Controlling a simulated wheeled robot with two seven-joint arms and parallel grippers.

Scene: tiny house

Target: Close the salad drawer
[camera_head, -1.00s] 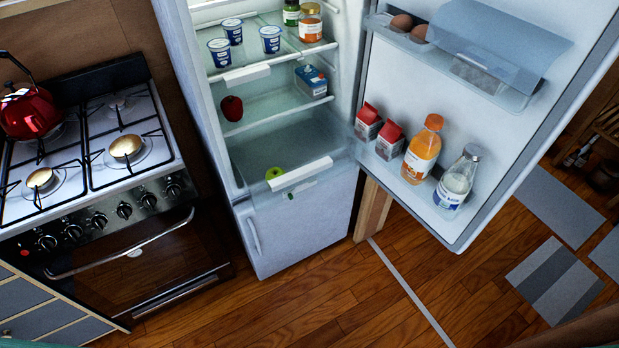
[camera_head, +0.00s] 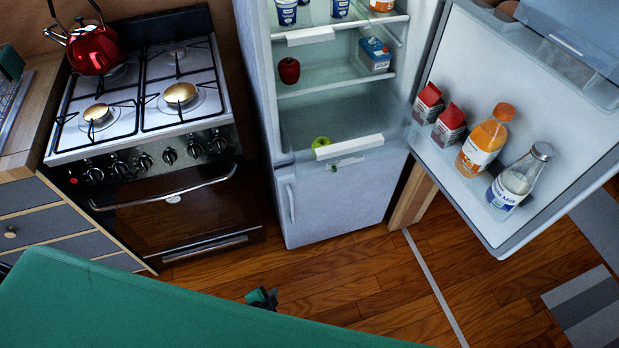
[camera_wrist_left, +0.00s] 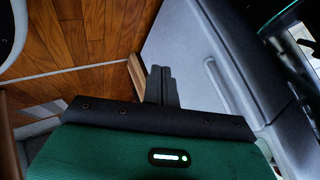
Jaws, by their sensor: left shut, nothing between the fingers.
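The salad drawer (camera_head: 365,163) is a clear drawer with a white front handle strip (camera_head: 348,147), low in the open fridge. It juts out past the fridge front above the lower door, and a green apple (camera_head: 321,142) shows inside it. My left gripper (camera_head: 263,299) is small and dark at the end of my green arm, low in the head view, in front of and below the drawer, apart from it. In the left wrist view its fingers (camera_wrist_left: 160,84) are closed together and empty, near the white lower fridge door (camera_wrist_left: 205,60). My right gripper is out of view.
The fridge door (camera_head: 450,170) stands wide open on the right, with cartons and bottles (camera_head: 486,140) on its shelf. The stove (camera_head: 150,110) with a red kettle (camera_head: 94,48) stands left. Wooden floor (camera_head: 340,285) before the fridge is clear.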

